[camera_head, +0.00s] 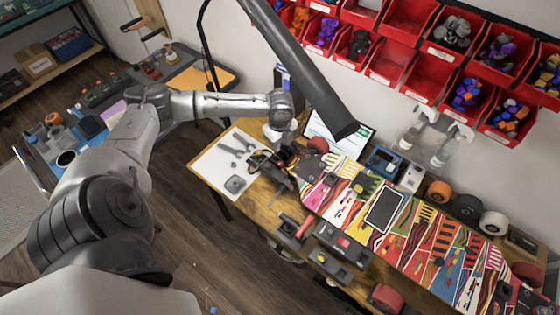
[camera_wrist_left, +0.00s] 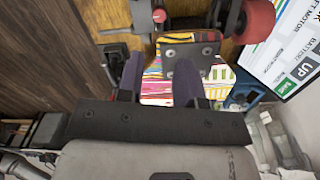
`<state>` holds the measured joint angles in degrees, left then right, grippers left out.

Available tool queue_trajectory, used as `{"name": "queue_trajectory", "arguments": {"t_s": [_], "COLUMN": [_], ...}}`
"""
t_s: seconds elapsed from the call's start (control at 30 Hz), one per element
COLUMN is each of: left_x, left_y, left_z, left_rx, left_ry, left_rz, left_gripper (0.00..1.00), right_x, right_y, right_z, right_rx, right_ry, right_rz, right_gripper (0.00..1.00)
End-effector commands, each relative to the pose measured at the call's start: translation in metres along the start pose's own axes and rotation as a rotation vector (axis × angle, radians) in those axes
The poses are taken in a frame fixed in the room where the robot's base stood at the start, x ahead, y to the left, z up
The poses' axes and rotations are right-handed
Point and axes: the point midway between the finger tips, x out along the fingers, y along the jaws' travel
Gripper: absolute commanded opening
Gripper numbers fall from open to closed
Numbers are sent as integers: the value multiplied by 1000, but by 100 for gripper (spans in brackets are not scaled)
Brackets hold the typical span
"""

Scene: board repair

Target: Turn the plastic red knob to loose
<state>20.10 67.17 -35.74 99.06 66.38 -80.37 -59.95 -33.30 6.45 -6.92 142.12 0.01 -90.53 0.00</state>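In the left wrist view a small red knob (camera_wrist_left: 159,15) shows on a grey fitting (camera_wrist_left: 143,20) at the top. I cannot tell its setting. The colourful patterned skateboard deck (camera_head: 420,235) lies along the wooden bench. My left gripper (camera_head: 283,172) is at the deck's near-left end in the head view. In the left wrist view its two purple fingers (camera_wrist_left: 160,75) are spread apart, with the deck end (camera_wrist_left: 176,50) beyond and between them. Nothing is held, and the fingers are apart from the knob. My right gripper is not in view.
A red-and-black tool (camera_head: 293,228) and a grey box with red parts (camera_head: 341,241) sit along the bench's front edge. A lit screen (camera_head: 340,133) stands behind the deck. Red bins (camera_head: 392,62) line the wall. A white sheet with tools (camera_head: 222,160) lies left.

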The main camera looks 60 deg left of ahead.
Motion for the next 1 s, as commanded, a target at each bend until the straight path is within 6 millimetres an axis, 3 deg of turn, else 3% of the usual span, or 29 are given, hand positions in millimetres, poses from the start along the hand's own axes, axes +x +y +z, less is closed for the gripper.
{"name": "queue_trajectory", "arguments": {"t_s": [0.5, 0.73, 1.0], "left_x": [92, 113, 120], "left_y": [1, 1, 1], "left_z": [0, 0, 0], "left_rx": [-3, -2, -2], "left_ry": [0, -1, -1], "left_rz": [3, 2, 1], "left_gripper": [33, 33, 33], "right_x": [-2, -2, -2], "right_y": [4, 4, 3], "right_z": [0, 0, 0], "right_rx": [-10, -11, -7], "right_ry": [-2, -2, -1], "right_rz": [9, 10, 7], "right_gripper": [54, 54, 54]}}
